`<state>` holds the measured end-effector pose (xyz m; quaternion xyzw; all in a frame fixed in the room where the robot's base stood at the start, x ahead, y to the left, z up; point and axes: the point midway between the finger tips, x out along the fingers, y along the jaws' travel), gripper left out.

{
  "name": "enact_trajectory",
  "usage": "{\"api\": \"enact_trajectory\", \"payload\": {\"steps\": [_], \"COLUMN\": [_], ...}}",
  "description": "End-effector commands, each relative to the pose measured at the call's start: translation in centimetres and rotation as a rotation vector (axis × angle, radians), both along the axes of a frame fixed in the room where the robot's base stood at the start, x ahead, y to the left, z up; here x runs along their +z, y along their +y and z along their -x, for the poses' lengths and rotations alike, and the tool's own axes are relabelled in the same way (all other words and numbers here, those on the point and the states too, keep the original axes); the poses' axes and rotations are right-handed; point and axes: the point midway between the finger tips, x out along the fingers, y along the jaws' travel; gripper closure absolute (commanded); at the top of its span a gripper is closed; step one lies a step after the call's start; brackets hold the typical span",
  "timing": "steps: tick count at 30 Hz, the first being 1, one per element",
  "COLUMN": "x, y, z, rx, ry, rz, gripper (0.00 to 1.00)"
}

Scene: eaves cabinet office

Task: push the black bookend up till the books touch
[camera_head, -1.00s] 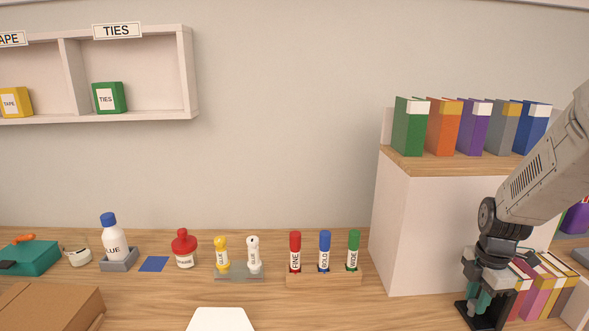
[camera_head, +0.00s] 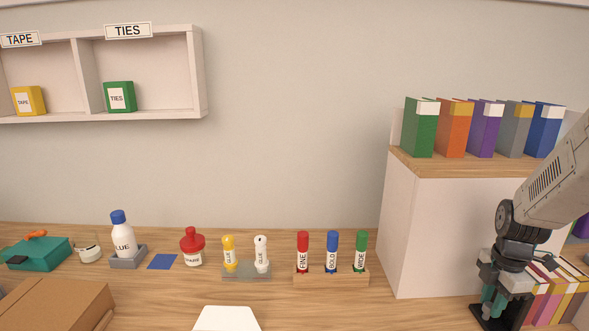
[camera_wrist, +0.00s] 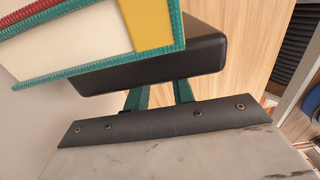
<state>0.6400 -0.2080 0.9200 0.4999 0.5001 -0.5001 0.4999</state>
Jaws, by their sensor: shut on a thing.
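The black bookend (camera_head: 514,314) stands on the desk at the lower right of the head view, partly hidden by my gripper (camera_head: 492,302). My gripper points down with its teal fingers shut on the bookend. In the wrist view, the bookend is a black block (camera_wrist: 150,64) just beyond my fingers (camera_wrist: 160,97). A row of upright books (camera_head: 546,294) stands just right of the bookend in the head view. The nearest book (camera_wrist: 75,40) shows large in the wrist view, with a teal edge and a yellow patch. I cannot tell whether the bookend and books touch.
A white cabinet (camera_head: 425,235) with coloured binders (camera_head: 420,130) on top stands behind my gripper. A wooden rack (camera_head: 332,279) of markers and a glue holder (camera_head: 246,273) stand to the left. Bare desk lies between the marker rack and the bookend.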

Motion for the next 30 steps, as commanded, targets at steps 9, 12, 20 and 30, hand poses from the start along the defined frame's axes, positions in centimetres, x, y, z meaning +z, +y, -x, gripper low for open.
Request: {"api": "enact_trajectory", "payload": {"steps": [9, 12, 20, 30], "x": [0.0, 0.1, 0.0, 0.0], "y": [-0.9, -1.2, -1.2, -1.2], "z": [-0.1, -0.1, 0.0, 0.0], "rx": [-0.001, -0.001, 0.000, 0.000], "ry": [-0.001, -0.001, -0.001, 0.000], "rz": [0.001, 0.001, 0.001, 0.000], "gripper": [0.94, 0.94, 0.50, 0.28]}}
